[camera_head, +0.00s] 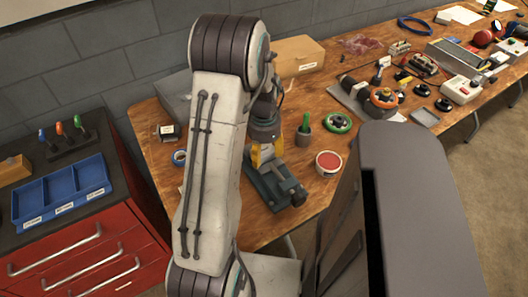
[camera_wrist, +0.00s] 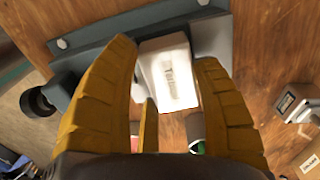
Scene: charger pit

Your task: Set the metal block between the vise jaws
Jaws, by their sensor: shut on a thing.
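The metal block (camera_wrist: 168,75) is a pale silver rectangular piece between the yellow fingers of my gripper (camera_wrist: 166,56) in the wrist view. My gripper is shut on it. The blue-grey vise (camera_wrist: 90,65) lies just beyond the fingertips, with the block's far end in front of it. I cannot tell whether the block touches the vise or is between its jaws. In the head view the vise (camera_head: 272,187) sits on the wooden bench, and my gripper (camera_head: 263,155) is over its far end, partly hidden by my arm.
A red-topped round tin (camera_head: 329,163) stands right of the vise. A green-handled item in a cup (camera_head: 304,130) and a green ring (camera_head: 338,122) are behind it. A red tool cabinet (camera_head: 90,255) adjoins the bench.

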